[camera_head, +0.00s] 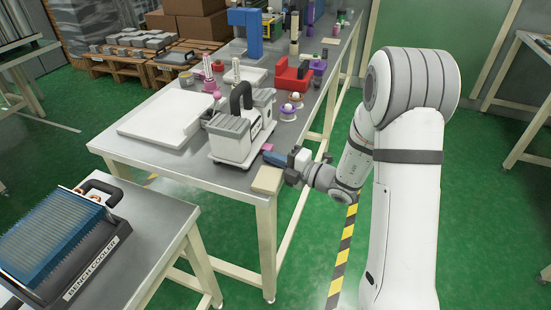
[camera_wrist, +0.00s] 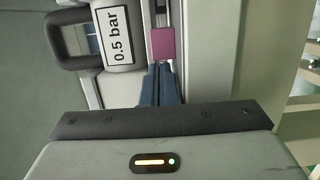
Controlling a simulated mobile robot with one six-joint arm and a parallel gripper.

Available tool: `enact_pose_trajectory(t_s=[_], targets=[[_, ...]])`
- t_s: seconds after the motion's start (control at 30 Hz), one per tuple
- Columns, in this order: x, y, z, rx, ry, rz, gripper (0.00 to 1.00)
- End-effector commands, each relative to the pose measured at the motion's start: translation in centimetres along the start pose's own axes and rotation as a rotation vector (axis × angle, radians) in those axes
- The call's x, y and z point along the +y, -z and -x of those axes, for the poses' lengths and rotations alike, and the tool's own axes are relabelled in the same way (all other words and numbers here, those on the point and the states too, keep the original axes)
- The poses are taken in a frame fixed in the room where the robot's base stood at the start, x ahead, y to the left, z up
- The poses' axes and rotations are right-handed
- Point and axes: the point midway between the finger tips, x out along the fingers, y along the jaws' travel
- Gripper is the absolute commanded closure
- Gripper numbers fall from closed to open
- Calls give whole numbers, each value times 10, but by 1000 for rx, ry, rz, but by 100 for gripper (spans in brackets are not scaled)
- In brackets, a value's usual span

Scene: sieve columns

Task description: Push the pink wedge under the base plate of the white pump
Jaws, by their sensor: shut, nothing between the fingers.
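The white pump (camera_head: 235,138) with grey ribbed tops and a dark handle stands on its base plate (camera_head: 233,163) near the bench's front right corner. In the wrist view, the pump (camera_wrist: 117,35) shows its "0.5 bar" label at upper left. The pink wedge (camera_wrist: 163,43) lies beside the pump, straight ahead of my fingers. Only a small bit of the wedge (camera_head: 268,147) shows in the head view. My gripper (camera_wrist: 158,64) is shut and empty, its blue fingertips right at the wedge's near end. I cannot tell whether they touch it. In the head view, my gripper (camera_head: 268,155) reaches in low from the right.
A beige block (camera_head: 267,180) lies at the bench edge, close to my gripper. A white tray (camera_head: 165,120) is left of the pump. The bench cooler (camera_head: 65,240) is on a separate table at lower left.

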Motion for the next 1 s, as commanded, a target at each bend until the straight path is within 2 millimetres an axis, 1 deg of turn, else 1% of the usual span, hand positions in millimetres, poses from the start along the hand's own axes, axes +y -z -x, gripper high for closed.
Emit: enact_pose_trajectory(t_s=[0.17, 0.3, 0.67, 0.77, 1.0], targets=[[3, -11, 4, -3, 1, -1, 100], [2, -20, 8, -2, 1, -1, 100], [0, -21, 10, -2, 1, 0, 100], [1, -22, 19, -2, 1, -1, 100], [3, -27, 60, -1, 1, -3, 100]])
